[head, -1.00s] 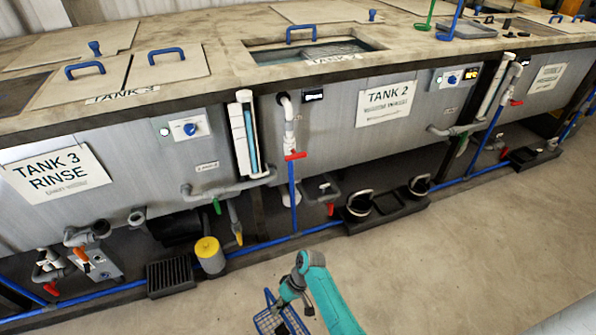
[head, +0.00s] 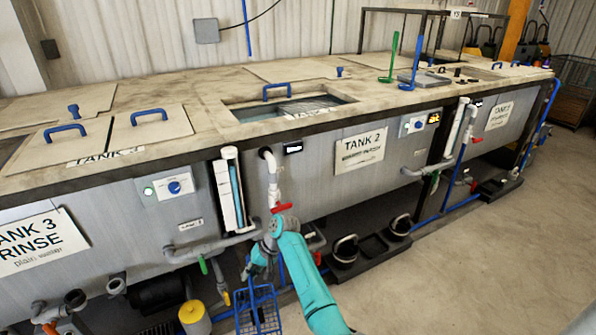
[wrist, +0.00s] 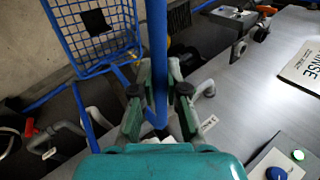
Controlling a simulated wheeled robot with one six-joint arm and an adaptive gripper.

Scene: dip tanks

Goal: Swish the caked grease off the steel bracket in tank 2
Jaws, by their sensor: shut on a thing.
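My gripper (wrist: 160,103) is shut on the blue rod handle (wrist: 157,50) of a blue wire basket (wrist: 98,48). In the head view the basket (head: 258,312) hangs below my gripper (head: 258,262), low in front of the tanks. A dark, flat piece (wrist: 97,21) lies in the basket; it looks like the bracket caked with grease, but its shape is hard to tell. Tank 2 (head: 325,183) has its sign on the front. Its top opening (head: 300,108) shows liquid and stands above and behind my gripper.
A blue lid handle (head: 276,91) stands at the back of the opening. Pipes with a red valve handle (head: 282,207) run down the tank front near my arm. Tank 3 (head: 120,230) is to the left with closed lids. The floor at right is clear.

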